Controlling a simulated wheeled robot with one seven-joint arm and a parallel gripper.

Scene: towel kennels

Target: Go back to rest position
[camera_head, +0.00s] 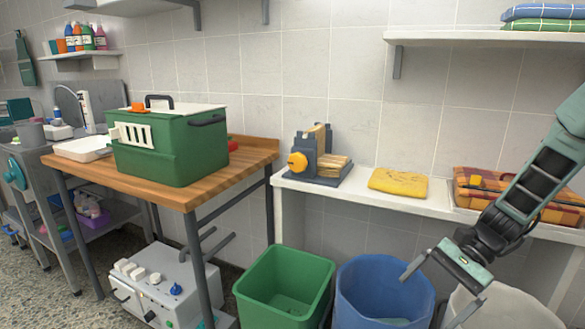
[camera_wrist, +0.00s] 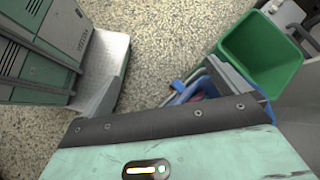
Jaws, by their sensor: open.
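My gripper (camera_head: 434,290) is at the lower right of the head view, in front of the blue bin (camera_head: 362,297) and the whitish bin (camera_head: 520,310). Its two fingers are spread wide with nothing between them. In the wrist view my gripper (camera_wrist: 175,95) points down toward the speckled floor (camera_wrist: 160,45), and the space between its fingers is empty. My arm comes in from the right edge of the head view and slopes down to the left. The middle of the blue bin's right side is partly hidden by a finger.
A white shelf (camera_head: 345,193) holds a blue-grey device with an orange knob (camera_head: 298,162), a folded yellow towel (camera_head: 398,184) and a plaid towel (camera_head: 480,182). A green bin (camera_head: 285,285) stands below. A green carrier (camera_head: 170,145) sits on a wooden table (camera_head: 190,196) at left.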

